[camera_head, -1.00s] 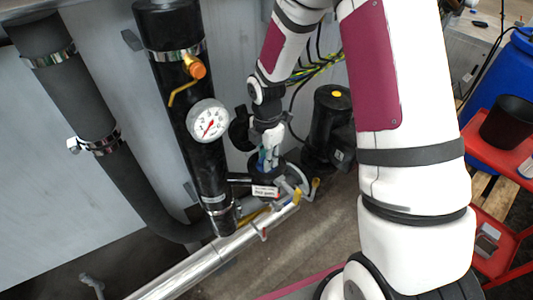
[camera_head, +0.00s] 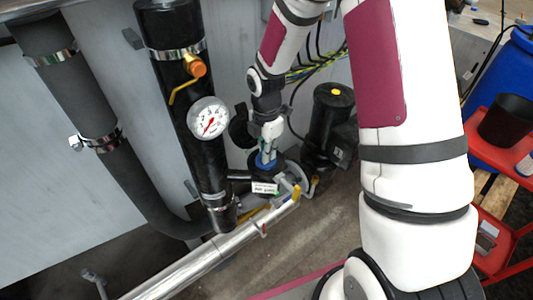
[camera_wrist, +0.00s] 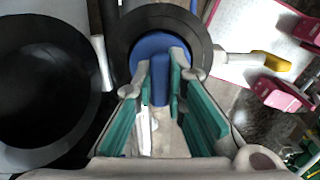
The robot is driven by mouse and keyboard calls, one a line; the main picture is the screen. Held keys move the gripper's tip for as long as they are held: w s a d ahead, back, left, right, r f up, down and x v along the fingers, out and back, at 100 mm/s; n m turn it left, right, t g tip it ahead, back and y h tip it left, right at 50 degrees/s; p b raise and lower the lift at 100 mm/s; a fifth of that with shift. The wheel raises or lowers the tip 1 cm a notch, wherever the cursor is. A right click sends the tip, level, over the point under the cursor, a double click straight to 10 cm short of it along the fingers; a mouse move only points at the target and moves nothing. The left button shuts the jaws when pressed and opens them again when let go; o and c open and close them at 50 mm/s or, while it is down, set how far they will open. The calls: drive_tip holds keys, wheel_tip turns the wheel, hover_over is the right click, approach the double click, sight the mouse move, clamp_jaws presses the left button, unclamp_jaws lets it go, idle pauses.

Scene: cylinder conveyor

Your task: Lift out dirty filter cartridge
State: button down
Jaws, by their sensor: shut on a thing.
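The filter cartridge shows as a blue round top with an upright grip (camera_wrist: 160,78) in the wrist view, framed by the round black mouth of the filter housing (camera_wrist: 125,35). My gripper (camera_wrist: 163,68) has its teal-padded fingers closed on the blue grip from both sides. In the head view my gripper (camera_head: 267,150) points down over the housing, and the blue top (camera_head: 265,163) shows just below the fingers. The lower part of the cartridge is hidden, and dirt on it cannot be seen.
A thick black pipe with a pressure gauge (camera_head: 208,118) stands left of the housing. A silver pipe (camera_head: 205,255) runs in front, with yellow-handled valves near the housing. A black pump-like cylinder (camera_head: 331,120) stands close on the right. A red cart (camera_head: 497,150) is at far right.

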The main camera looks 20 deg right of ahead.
wheel_tip(320, 180, up, 13)
drive_tip(key=p, duration=0.4)
idle(2.0)
idle(0.4)
